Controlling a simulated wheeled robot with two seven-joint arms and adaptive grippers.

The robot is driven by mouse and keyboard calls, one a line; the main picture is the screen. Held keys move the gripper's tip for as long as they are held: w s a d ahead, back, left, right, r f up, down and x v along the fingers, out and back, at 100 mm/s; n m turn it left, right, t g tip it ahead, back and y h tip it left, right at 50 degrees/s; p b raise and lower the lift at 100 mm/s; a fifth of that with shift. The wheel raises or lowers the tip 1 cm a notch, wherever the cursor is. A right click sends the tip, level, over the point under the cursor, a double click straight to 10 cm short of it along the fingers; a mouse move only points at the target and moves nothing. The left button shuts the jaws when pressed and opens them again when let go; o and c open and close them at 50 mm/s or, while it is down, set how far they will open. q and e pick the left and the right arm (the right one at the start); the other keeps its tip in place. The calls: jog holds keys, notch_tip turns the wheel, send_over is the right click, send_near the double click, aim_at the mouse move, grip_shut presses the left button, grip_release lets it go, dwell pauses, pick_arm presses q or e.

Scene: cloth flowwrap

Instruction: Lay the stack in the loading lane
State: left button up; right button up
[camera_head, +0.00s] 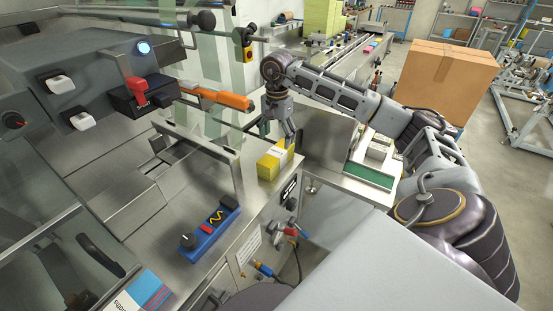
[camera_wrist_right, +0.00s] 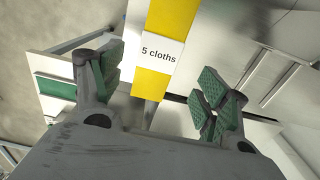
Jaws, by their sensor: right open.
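A yellow stack of cloths (camera_head: 271,165) with a white band lies on the metal deck of the machine, near its right edge. My right gripper (camera_head: 278,132) is just above and behind it, pointing down, with its fingers apart. In the right wrist view the stack (camera_wrist_right: 166,88) shows between and beyond the two green-padded fingers (camera_wrist_right: 160,92), its white label reading "5 cloths". I see no pad clearly touching it. A metal channel (camera_head: 153,165) runs along the machine deck left of the stack; I cannot tell whether it is the loading lane. My left gripper is out of view.
A metal bracket (camera_head: 236,180) stands upright between the channel and the stack. A blue control box (camera_head: 211,236) sits on the deck in front. An orange handle (camera_head: 226,98) juts out behind. A green-and-white tray (camera_head: 369,174) lies to the right.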

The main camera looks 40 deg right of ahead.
aim_at(276, 165)
notch_tip(276, 165, down, 3)
jog(key=shift+f, duration=0.35)
jog(key=shift+s+a+f+p, duration=0.2)
jog(key=shift+f+p, duration=0.1)
jog(key=shift+f, duration=0.6)
jog(key=shift+s+a+f+p, duration=0.15)
jog(key=shift+f+p, duration=0.15)
jog(key=shift+f, duration=0.55)
jog(key=shift+w+f, duration=0.1)
jog(key=shift+f, duration=0.7)
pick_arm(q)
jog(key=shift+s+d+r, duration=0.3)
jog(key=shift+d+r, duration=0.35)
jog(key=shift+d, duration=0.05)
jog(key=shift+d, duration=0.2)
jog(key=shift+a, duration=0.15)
pick_arm(e)
jog(key=c, duration=1.1)
